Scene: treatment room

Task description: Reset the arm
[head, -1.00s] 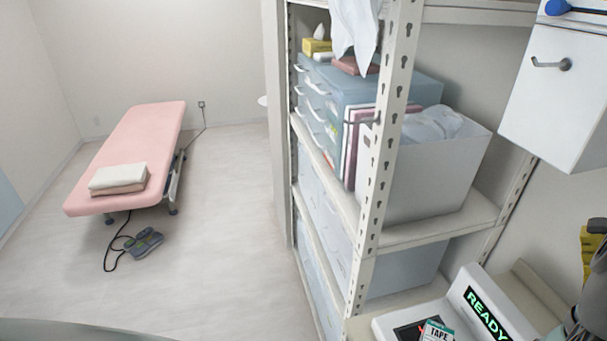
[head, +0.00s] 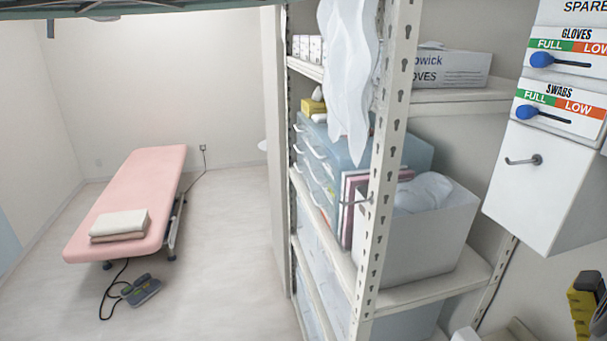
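A dark grey part, which looks like part of my arm or gripper (head: 600,312), is cut off by the right edge of the head view, low down. No fingertips show, so I cannot tell if it is open or shut. A yellow and black piece (head: 582,303) is beside it; I cannot tell whether it is held or part of something else.
A white shelf rack (head: 380,215) fills the middle, with a blue drawer unit (head: 390,150) and a white bin (head: 425,235). A white wall box (head: 545,185) with blue levers is at right.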

